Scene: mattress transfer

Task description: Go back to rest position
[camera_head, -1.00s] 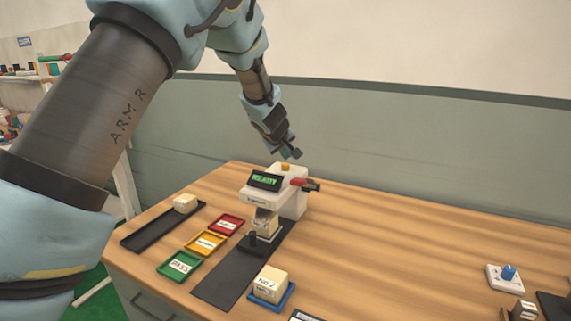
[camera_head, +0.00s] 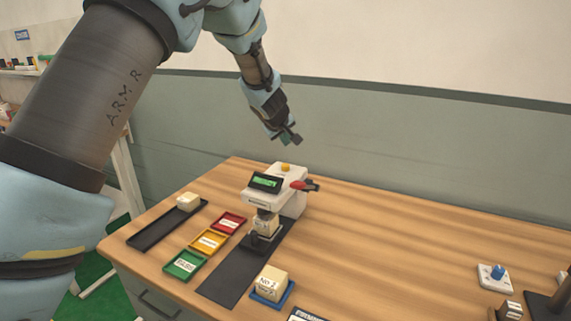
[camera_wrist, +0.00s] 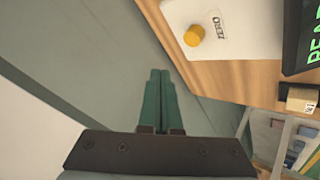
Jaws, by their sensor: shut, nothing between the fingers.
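My gripper (camera_head: 291,140) hangs in the air above and behind the white testing device (camera_head: 292,196), apart from it. Its two green fingers show in the wrist view (camera_wrist: 160,84), pressed together with nothing between them. The device has a dark display (camera_head: 265,182) with green text, a yellow button (camera_head: 285,167) on top and a red-tipped lever (camera_head: 304,186) on its side. In the wrist view the yellow button (camera_wrist: 194,35) sits beside the word ZERO. A pale block (camera_head: 266,222) is under the device's head.
On the wooden table (camera_head: 400,245) are red (camera_head: 229,222), yellow (camera_head: 209,241) and green (camera_head: 185,265) trays, a black tray (camera_head: 150,235) with a pale block, and a block (camera_head: 272,278) on a blue tray. A blue-knobbed switch (camera_head: 497,272) is at right. A wall stands behind.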

